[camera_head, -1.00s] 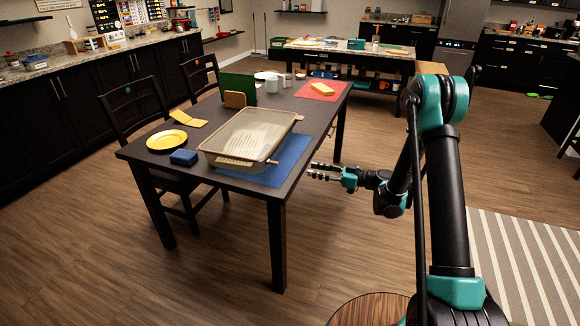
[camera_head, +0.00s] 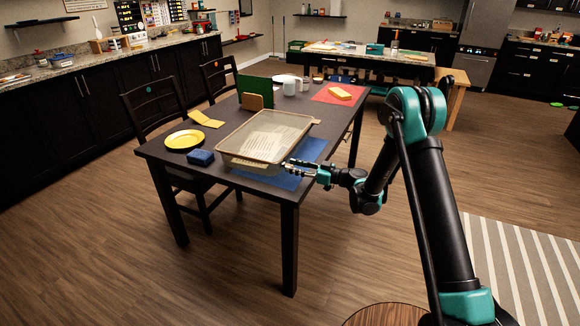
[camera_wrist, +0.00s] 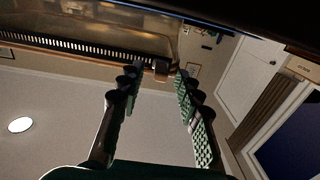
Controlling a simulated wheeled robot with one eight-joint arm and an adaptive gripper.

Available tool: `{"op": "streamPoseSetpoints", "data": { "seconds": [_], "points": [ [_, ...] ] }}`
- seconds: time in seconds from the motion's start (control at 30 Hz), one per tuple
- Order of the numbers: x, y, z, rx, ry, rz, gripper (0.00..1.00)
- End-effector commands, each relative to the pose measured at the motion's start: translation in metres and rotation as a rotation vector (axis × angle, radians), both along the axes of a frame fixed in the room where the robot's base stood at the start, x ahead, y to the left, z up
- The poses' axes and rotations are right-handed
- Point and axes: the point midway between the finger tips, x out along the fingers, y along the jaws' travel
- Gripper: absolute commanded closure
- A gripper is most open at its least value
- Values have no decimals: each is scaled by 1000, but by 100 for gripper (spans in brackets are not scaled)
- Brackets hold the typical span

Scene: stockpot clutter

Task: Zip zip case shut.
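The zip case (camera_head: 265,135) is a flat, see-through case with a tan rim, lying on the dark table, partly over a blue mat. A printed page shows through its top. In the wrist view its dark zip teeth (camera_wrist: 60,48) run along the edge to a small brownish block, seemingly the zip slider (camera_wrist: 161,69). My gripper (camera_head: 289,167) is at the case's near right corner. In the wrist view its two fingers (camera_wrist: 158,80) are apart, with the slider showing between or just beyond their tips. I cannot tell whether they touch it.
The blue mat (camera_head: 287,182) lies under the case's right side. A blue block (camera_head: 201,158), a yellow plate (camera_head: 185,139) and a yellow folded item (camera_head: 206,119) are to its left. A green board (camera_head: 254,90) and white mugs (camera_head: 289,88) stand behind. A red mat (camera_head: 325,95) is at back right.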

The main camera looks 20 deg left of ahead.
Motion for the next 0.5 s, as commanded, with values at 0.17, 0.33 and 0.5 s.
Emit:
{"op": "streamPoseSetpoints", "data": {
  "seconds": [0.17,0.33,0.5],
  "points": [
    [0,17,0,0,0,1,66],
    [1,21,0,0,0,-1,66],
    [1,20,0,0,0,-1,66]
  ]
}}
